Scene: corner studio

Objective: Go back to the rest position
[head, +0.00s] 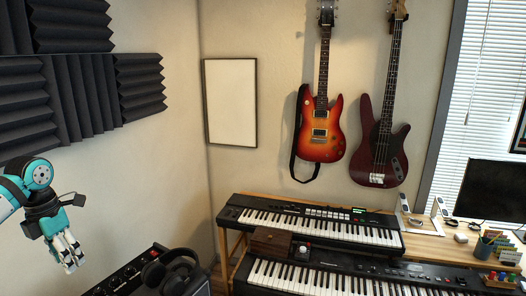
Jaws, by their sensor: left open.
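My left gripper (70,250) is at the lower left in the head view. It hangs in the air with its fingers pointing down, in front of the bare wall and left of the black amplifier. It is open and I see nothing between its fingers. The teal and black left arm comes in from the left edge. My right gripper is out of view.
Headphones (172,272) rest on the amplifier (128,276). Two keyboards (318,222) stand in tiers beside a wooden desk (437,247) with a monitor (492,190). Two guitars (321,128) hang on the wall. Foam panels (88,95) cover the left wall.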

